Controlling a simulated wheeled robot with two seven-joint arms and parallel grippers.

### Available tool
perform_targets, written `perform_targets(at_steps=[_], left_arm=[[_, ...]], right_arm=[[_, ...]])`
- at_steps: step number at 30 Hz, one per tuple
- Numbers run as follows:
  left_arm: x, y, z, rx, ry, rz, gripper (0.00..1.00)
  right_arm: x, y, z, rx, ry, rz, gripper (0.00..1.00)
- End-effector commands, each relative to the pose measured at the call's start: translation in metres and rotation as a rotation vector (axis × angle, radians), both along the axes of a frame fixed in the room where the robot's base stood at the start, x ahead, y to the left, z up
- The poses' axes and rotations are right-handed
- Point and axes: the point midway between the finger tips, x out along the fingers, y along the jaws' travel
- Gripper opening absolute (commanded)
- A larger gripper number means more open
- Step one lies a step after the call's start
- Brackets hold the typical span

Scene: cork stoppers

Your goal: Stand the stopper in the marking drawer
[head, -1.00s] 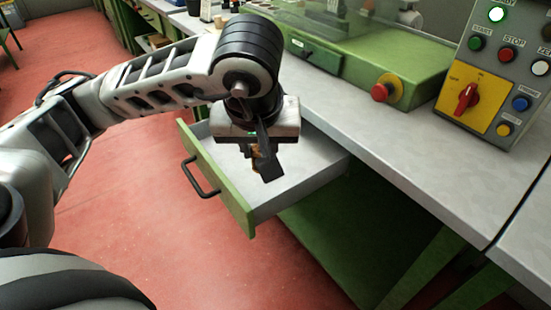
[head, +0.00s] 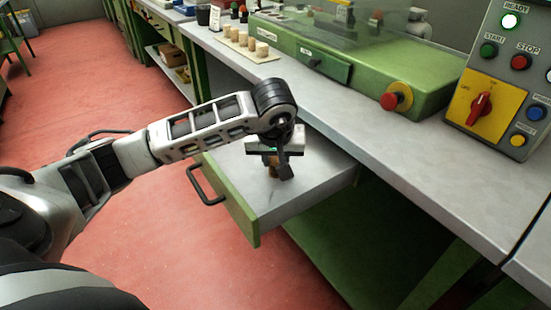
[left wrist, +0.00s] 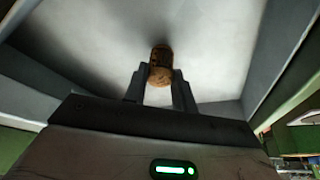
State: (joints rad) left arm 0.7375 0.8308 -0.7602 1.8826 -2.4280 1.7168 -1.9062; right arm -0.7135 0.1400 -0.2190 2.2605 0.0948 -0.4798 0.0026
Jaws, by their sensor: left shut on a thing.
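The marking drawer (head: 310,190) is pulled out from the green bench and has a grey inside and a green front with a black handle. My left gripper (head: 278,172) is inside or just above the drawer, pointing down. It is shut on a brown cork stopper (left wrist: 160,62), which shows between the fingertips (left wrist: 160,82) in the left wrist view. In the head view the stopper (head: 273,166) is mostly hidden by the fingers. I cannot tell whether it touches the drawer floor. My right gripper is not in view.
The worktop (head: 380,140) runs along above the drawer. On it stand a wooden rack with several pale stoppers (head: 250,43), a green machine (head: 380,80) with a red button, and a control panel (head: 505,80). The drawer's grey floor around the gripper is clear.

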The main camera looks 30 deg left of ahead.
Motion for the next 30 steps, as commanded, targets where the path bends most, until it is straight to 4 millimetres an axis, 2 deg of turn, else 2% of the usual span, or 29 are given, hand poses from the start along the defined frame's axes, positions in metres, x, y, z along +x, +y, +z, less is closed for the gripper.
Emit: perform_targets(at_steps=[13,14,15,16,24,30], left_arm=[[0.0,0.0,-0.008,0.001,-0.002,0.0,0.06],[0.0,0.0,-0.007,0.0,-0.002,0.0,0.35],[0.0,0.0,-0.006,0.0,-0.001,0.0,0.46],[0.0,0.0,-0.006,0.0,-0.001,0.0,0.48],[0.0,0.0,-0.005,0.0,-0.001,0.0,0.48],[-0.004,-0.003,0.015,0.001,-0.006,-0.002,0.48]], right_arm=[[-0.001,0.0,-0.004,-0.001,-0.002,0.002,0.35],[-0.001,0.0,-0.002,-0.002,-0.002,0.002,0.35],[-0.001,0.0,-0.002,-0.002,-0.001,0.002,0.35],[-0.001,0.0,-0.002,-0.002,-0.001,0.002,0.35],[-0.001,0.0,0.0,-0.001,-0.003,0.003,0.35],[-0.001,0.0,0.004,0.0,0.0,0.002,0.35]])
